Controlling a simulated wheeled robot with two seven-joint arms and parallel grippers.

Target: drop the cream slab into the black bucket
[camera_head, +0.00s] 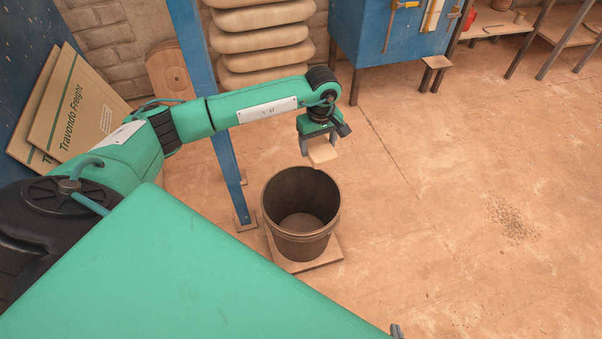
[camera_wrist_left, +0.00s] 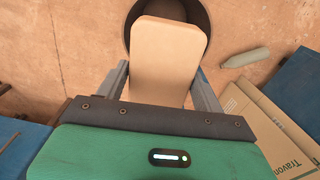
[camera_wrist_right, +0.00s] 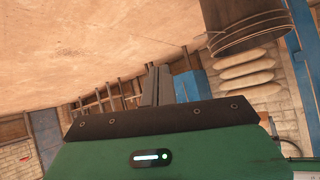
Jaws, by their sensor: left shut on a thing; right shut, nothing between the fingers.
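The cream slab (camera_head: 323,155) is held in my left gripper (camera_head: 319,141), just above the far rim of the black bucket in the head view. In the left wrist view the slab (camera_wrist_left: 166,52) fills the space between the fingers and covers most of the dark bucket opening (camera_wrist_left: 204,17) behind it. The black bucket (camera_head: 300,246) stands upright, and its visible inside looks empty. My right gripper (camera_wrist_right: 157,86) is shut and empty in the right wrist view, where the bucket (camera_wrist_right: 248,25) shows at the top right.
The bucket stands on a flat square base (camera_head: 292,266). A blue post (camera_head: 228,165) rises close to its left. Stacked pale sacks (camera_head: 262,42), a blue cabinet (camera_head: 385,40) and shelves are at the back. Cardboard sheets (camera_head: 85,110) lean at left. The floor at right is clear.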

